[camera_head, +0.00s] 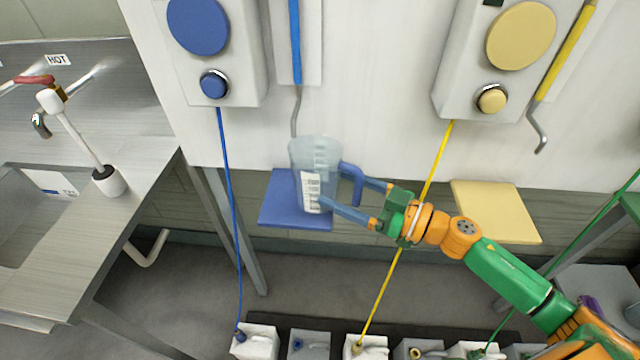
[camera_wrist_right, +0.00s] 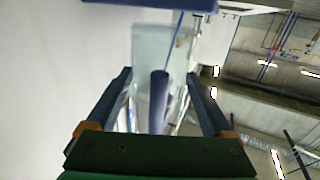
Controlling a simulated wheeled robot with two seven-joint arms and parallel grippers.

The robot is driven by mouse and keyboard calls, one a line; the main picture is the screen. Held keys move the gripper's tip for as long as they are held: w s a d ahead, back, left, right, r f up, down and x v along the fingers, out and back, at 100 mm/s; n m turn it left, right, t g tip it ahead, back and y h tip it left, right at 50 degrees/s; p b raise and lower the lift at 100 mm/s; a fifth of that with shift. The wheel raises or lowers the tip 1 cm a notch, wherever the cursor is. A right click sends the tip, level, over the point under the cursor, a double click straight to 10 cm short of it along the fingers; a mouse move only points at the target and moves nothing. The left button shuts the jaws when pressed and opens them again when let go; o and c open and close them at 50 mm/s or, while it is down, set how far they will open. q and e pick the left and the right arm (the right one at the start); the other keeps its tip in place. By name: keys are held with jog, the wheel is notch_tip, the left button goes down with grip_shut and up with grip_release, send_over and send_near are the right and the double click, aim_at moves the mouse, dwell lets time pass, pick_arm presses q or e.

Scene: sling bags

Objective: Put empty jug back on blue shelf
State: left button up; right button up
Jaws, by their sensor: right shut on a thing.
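The clear jug (camera_head: 314,165) with a white label and a blue handle (camera_head: 351,182) is upright and looks empty. It appears over the blue shelf (camera_head: 278,205) in the head view; I cannot tell whether its base touches the shelf. My right gripper (camera_head: 352,199) reaches in from the right and is shut on the jug. In the right wrist view the clear jug (camera_wrist_right: 150,55) and its blue handle (camera_wrist_right: 158,100) stand between the fingers of my right gripper (camera_wrist_right: 160,85). My left gripper is not in view.
A yellow shelf (camera_head: 497,211) is to the right. A blue dispenser (camera_head: 214,84) with a hanging blue tube (camera_head: 233,230) and a yellow tube (camera_head: 432,185) are close by. White boxes (camera_head: 254,342) stand on the floor.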

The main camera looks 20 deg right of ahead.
aim_at(337, 186)
jog(key=x, duration=0.2)
jog(key=p+x, duration=0.1)
jog(key=shift+w+a+r, duration=0.2)
jog(key=shift+a+r, duration=0.05)
jog(key=shift+r, duration=0.05)
jog(key=shift+w+a+f, duration=0.2)
jog(key=shift+f, duration=0.35)
jog(key=shift+w+a+f, duration=0.2)
jog(key=shift+f, duration=0.3)
jog(key=shift+s+d, duration=0.1)
